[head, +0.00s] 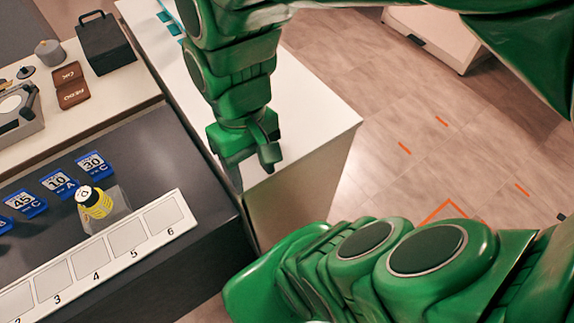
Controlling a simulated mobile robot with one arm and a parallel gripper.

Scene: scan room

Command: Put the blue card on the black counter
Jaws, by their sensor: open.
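Several blue cards with white labels stand in a row on the black counter (130,150) at the left. One reads 30 C (93,165), one 10 A (58,184) and one 45 C (25,204); another is cut off at the left edge. My gripper (252,178) points down over the front end of the white counter, right of the black counter. Its fingers are apart with nothing seen between them. Teal flat items (168,22) lie at the far end of the white counter (310,110), partly hidden by my arm.
A yellow bottle (96,204) in a clear holder stands before the cards, behind a white numbered strip (130,238). A black box (105,44), brown blocks (70,86) and a grey device (20,108) sit on the back-left counter. Open floor lies right.

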